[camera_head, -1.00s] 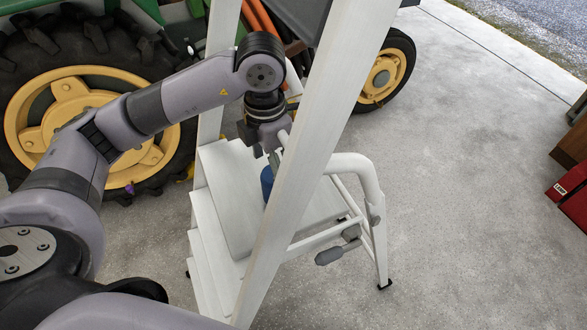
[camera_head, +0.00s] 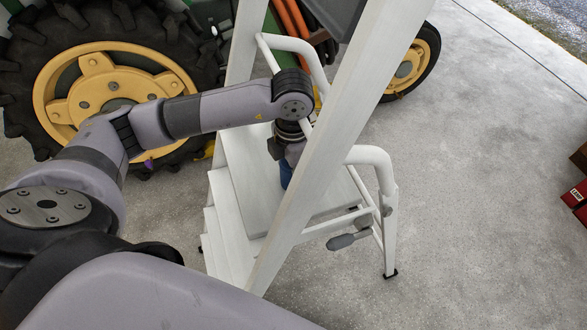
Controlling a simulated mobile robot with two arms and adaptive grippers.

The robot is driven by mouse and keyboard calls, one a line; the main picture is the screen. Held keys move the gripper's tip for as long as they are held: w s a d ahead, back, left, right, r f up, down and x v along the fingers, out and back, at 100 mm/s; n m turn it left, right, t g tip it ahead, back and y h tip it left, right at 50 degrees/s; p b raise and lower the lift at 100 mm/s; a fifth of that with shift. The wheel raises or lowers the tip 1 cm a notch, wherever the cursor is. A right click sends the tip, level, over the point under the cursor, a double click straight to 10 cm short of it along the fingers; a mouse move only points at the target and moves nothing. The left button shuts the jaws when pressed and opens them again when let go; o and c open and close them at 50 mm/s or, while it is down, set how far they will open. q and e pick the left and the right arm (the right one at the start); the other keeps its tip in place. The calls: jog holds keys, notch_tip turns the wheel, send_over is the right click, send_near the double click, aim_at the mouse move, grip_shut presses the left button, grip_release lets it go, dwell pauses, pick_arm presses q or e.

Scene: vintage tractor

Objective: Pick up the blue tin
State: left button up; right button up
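The blue tin (camera_head: 286,174) is on the top platform of the white stepladder (camera_head: 245,195). Only a narrow blue part of it shows, since my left gripper and a ladder rail cover the rest. My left arm reaches in from the left, with its wrist just behind the rail. My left gripper (camera_head: 291,155) points down at the top of the tin. Its fingertips are mostly hidden, so I cannot tell whether they are open, shut or touching the tin. My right gripper is not in view.
A white slanted ladder rail (camera_head: 335,130) stands close in front of my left wrist. A curved white handrail (camera_head: 368,156) is to its right. A tractor wheel (camera_head: 110,90) stands behind my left arm.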

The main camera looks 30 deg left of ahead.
pick_arm(q)
jog(key=c, duration=1.2)
jog(key=shift+r, duration=0.2)
